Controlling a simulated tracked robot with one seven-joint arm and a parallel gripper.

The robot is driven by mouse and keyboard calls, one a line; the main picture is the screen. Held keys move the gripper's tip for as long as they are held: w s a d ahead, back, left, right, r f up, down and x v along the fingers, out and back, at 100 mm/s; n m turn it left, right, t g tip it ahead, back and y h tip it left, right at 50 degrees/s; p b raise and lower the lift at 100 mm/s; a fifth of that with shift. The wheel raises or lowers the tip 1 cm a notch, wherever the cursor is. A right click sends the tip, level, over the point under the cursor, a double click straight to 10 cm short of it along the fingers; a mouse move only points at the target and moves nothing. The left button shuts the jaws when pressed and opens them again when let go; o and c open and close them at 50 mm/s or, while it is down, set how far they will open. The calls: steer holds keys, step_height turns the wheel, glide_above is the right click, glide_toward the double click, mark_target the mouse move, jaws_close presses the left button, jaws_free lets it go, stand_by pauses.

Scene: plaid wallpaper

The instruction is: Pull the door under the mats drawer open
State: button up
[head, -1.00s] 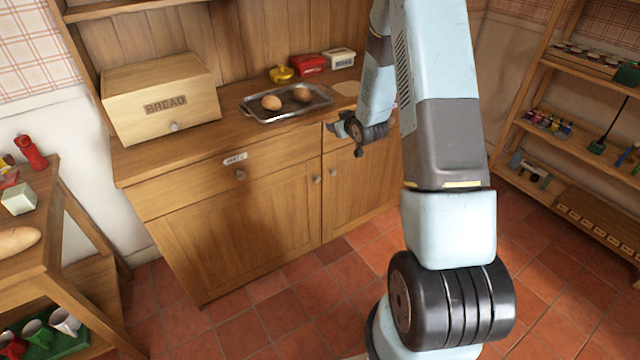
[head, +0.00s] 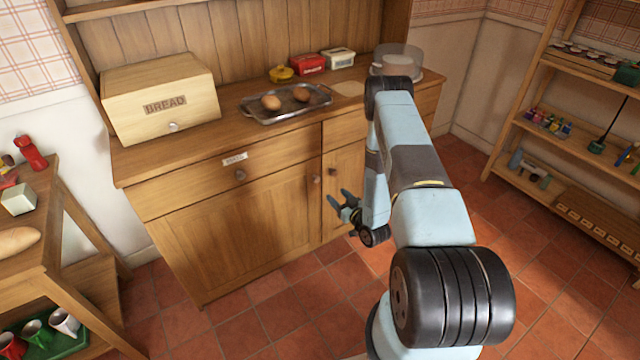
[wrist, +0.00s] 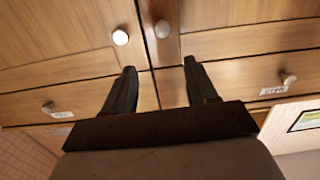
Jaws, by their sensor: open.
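The wooden cabinet has a wide left drawer with a small label (head: 235,158) too small to read surely; it also shows in the wrist view (wrist: 273,90). Below it is the shut left door (head: 235,235), with a round knob (head: 317,179) near its upper right corner. The narrower right door (head: 340,165) is shut too, with its own knob (head: 333,171). My gripper (head: 338,194) is open and empty in front of the doors, a little below the knobs. In the wrist view, which looks inverted, the two knobs (wrist: 162,29) (wrist: 120,37) lie beyond my fingertips (wrist: 160,66).
A bread box (head: 160,100), a tray (head: 262,118) with two brown, rounded items and a domed stand (head: 397,62) are on the counter. A side table (head: 40,262) stands at left, shelves (head: 560,145) at right. The tiled floor before the cabinet is clear.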

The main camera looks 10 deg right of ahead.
mark_target(318, 180)
steer(key=x, duration=0.8)
steer(key=f+x, duration=0.1)
steer(key=x, duration=0.3)
steer(key=shift+w+a+f, duration=0.1)
steer(key=shift+a, duration=0.2)
jaws_close()
stand_by(0.4)
